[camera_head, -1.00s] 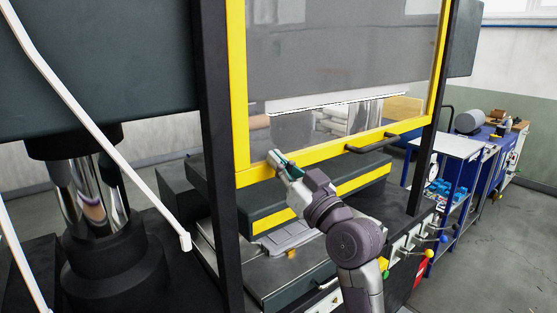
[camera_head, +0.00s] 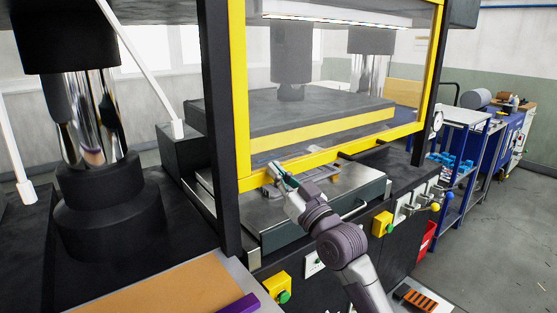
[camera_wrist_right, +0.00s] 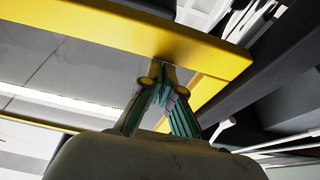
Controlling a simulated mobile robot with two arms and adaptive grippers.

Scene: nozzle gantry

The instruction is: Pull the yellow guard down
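The yellow guard (camera_head: 320,159) is a yellow frame around a clear pane, in front of the press opening. Its bottom bar is below the yellow-striped press plate (camera_head: 320,133), which shows through the pane. My right gripper (camera_head: 274,170) is at the bar's left part. In the right wrist view my right gripper (camera_wrist_right: 161,82) has its fingertips close together at the edge of the yellow guard (camera_wrist_right: 130,35), apparently pinching it; the exact contact is partly hidden. My left gripper is not in view.
A dark post (camera_head: 222,125) stands left of the guard. Below is a metal press bed (camera_head: 270,208), with a yellow box with a green button (camera_head: 382,224) on the front. A blue workbench (camera_head: 497,145) stands at right. Open floor lies at the lower right.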

